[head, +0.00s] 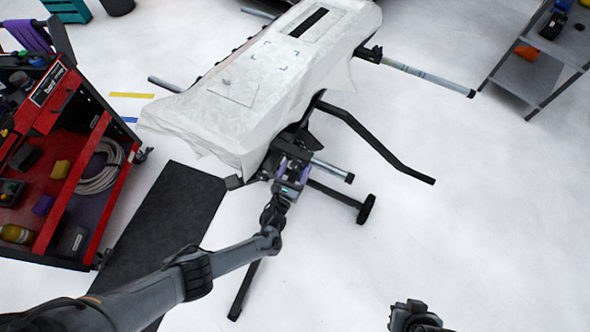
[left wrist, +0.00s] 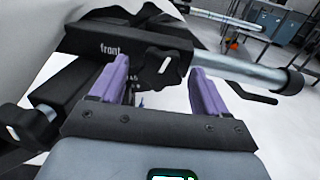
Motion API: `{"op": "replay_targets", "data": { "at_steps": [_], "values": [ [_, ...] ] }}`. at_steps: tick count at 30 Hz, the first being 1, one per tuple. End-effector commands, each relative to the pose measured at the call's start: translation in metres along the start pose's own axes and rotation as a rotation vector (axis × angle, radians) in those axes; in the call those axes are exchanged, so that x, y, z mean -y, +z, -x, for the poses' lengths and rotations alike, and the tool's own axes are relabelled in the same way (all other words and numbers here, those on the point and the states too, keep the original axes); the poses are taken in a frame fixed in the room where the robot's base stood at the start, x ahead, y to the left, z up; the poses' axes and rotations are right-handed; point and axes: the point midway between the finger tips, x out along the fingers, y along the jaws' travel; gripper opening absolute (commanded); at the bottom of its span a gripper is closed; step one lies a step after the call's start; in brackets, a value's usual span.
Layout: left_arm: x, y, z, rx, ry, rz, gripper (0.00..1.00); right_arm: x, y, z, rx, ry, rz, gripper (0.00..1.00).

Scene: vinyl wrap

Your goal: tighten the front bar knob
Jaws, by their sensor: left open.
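The front bar knob (left wrist: 163,67) is black with a pale mark, on the black clamp block lettered "front" (left wrist: 110,48). My left gripper (left wrist: 165,68) is open, with its purple fingers to either side of the knob in the left wrist view; I cannot tell whether they touch it. In the head view, my left gripper (head: 293,165) is at the near end of the white-draped stand and hides the knob. The grey front bar (head: 332,170) sticks out to the right; it also shows in the left wrist view (left wrist: 235,70). My right gripper (head: 408,310) is partly visible at the bottom edge.
A second black knob (left wrist: 18,125) is at the left of the left wrist view. A white cover (head: 210,115) drapes the stand. A black leg with a wheel (head: 366,208) and a bent black arm (head: 385,150) project right. A red tool cart (head: 85,165) stands left.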

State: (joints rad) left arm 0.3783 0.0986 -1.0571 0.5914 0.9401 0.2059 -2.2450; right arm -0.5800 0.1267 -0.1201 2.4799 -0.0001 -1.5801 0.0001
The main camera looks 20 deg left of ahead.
Motion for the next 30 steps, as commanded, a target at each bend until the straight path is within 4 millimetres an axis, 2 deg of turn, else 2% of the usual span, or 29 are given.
{"op": "replay_targets", "data": {
  "at_steps": [5, 18, 24, 30],
  "values": [
    [0.0, 0.002, 0.016, -0.002, 0.0, 0.0, 0.75, 0.0, -0.003, 0.009, 0.0, -0.001, -0.001, 0.0],
    [0.0, 0.002, 0.088, -0.002, -0.001, 0.0, 0.75, 0.001, -0.011, 0.034, -0.001, -0.007, -0.009, 0.0],
    [0.001, 0.001, 0.104, 0.0, -0.001, 0.0, 0.75, 0.001, -0.013, 0.038, -0.002, -0.008, -0.009, 0.0],
    [0.001, 0.001, 0.107, 0.001, -0.001, 0.0, 0.75, 0.001, -0.013, 0.038, -0.001, -0.007, -0.009, 0.0]
  ]
}}
